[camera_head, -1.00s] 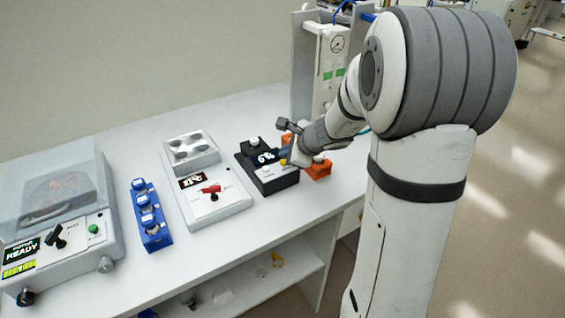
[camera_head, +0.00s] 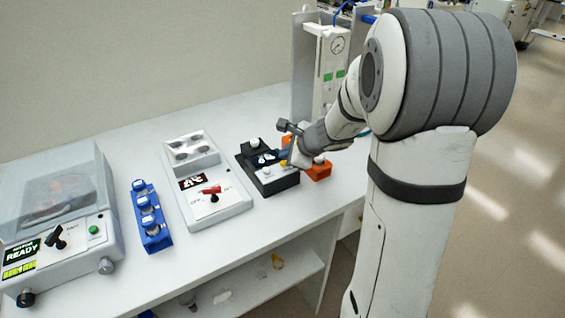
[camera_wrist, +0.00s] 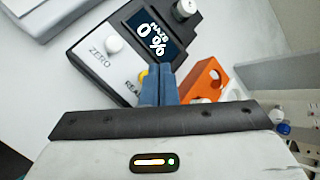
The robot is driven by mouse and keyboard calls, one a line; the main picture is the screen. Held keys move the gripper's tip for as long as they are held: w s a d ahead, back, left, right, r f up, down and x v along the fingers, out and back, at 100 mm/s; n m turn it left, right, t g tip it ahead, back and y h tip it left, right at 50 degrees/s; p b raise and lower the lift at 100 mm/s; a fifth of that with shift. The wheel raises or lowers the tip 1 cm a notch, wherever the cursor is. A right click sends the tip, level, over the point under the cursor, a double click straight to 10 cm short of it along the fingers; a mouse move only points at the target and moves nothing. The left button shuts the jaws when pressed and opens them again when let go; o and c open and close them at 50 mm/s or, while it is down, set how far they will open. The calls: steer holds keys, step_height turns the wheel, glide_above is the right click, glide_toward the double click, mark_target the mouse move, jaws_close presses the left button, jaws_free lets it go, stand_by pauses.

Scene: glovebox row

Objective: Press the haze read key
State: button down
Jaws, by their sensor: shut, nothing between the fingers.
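The haze meter (camera_head: 262,173) is a black unit with a white front panel, and it also shows in the wrist view (camera_wrist: 90,62). Its dark screen (camera_wrist: 153,39) reads "HAZE 0 %". A white knob (camera_wrist: 113,42) sits by the word ZERO. In the head view my gripper (camera_head: 285,157) is over the meter's right side.
An orange block (camera_head: 319,170) stands just right of the meter. Left of it are a white device with a red lever (camera_head: 222,205), a blue rack of jars (camera_head: 152,228) and a lidded machine reading READY (camera_head: 60,225). A gauge panel (camera_head: 327,75) stands behind.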

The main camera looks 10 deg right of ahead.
steer(key=shift+f, duration=0.1)
stand_by(0.6)
steer(key=shift+f+b, duration=0.35)
steer(key=shift+b, duration=0.25)
steer(key=shift+f+b, duration=0.4)
stand_by(0.4)
stand_by(0.3)
steer(key=shift+r+p, duration=0.6)
steer(key=shift+r, duration=0.25)
step_height(320, 180, up, 5)
steer(key=p, duration=0.4)
stand_by(0.4)
